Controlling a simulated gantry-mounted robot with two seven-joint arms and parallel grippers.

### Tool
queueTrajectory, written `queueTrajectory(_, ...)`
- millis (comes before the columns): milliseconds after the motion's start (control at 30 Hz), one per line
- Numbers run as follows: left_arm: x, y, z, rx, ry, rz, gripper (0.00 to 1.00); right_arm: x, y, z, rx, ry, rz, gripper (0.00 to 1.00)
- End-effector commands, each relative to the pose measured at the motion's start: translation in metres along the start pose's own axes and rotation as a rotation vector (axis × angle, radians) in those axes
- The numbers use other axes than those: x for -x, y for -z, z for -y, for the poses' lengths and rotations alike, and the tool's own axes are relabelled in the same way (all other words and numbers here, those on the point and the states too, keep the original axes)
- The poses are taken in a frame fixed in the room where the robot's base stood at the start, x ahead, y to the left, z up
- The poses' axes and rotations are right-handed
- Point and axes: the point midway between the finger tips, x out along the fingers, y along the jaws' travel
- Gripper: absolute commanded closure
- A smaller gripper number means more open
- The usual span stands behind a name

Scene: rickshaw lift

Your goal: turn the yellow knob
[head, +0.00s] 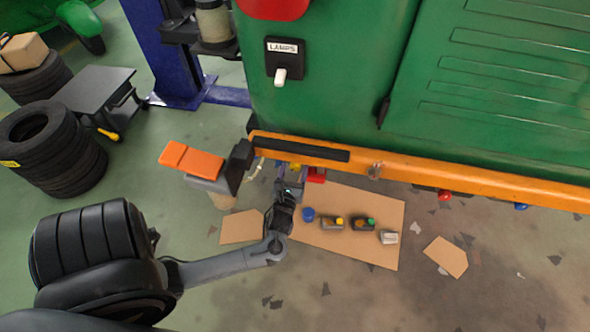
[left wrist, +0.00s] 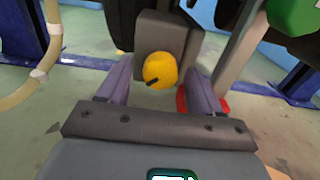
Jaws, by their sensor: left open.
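The yellow knob (left wrist: 160,68) sits on the face of a grey box (left wrist: 167,35) in the left wrist view. It is round, with a small dark mark low on its left. In the head view only a bit of the yellow knob (head: 295,166) shows, just below the orange bar. My left gripper (head: 288,171) is under that bar's edge, partly hidden. In the left wrist view its two purple fingers (left wrist: 158,78) are open, one on each side of the knob, with gaps showing on both sides. My right gripper is not in view.
The orange bar (head: 450,181) runs along the green vehicle body (head: 340,80) above the knob. An orange pedal-like pad (head: 192,160) stands left. A red part (left wrist: 222,103) is beside the right finger. A cardboard sheet (head: 385,212) with several small containers lies on the floor.

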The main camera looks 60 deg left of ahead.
Motion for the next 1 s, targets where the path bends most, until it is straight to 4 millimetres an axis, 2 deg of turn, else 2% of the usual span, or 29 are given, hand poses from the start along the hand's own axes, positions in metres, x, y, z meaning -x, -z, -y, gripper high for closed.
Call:
queueTrajectory(200,-0.016,0.001,0.000,0.001,0.001,-0.001,0.35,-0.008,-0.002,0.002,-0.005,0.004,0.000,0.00)
queueTrajectory(533,-0.018,0.000,0.000,0.001,0.000,-0.001,0.35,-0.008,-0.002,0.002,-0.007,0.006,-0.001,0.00)
queueTrajectory(900,-0.018,0.000,0.000,0.001,0.001,-0.002,0.90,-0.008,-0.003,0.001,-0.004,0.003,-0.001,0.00)
queueTrajectory(1000,-0.018,0.000,0.000,0.002,0.001,-0.002,0.90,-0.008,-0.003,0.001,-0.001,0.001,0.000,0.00)
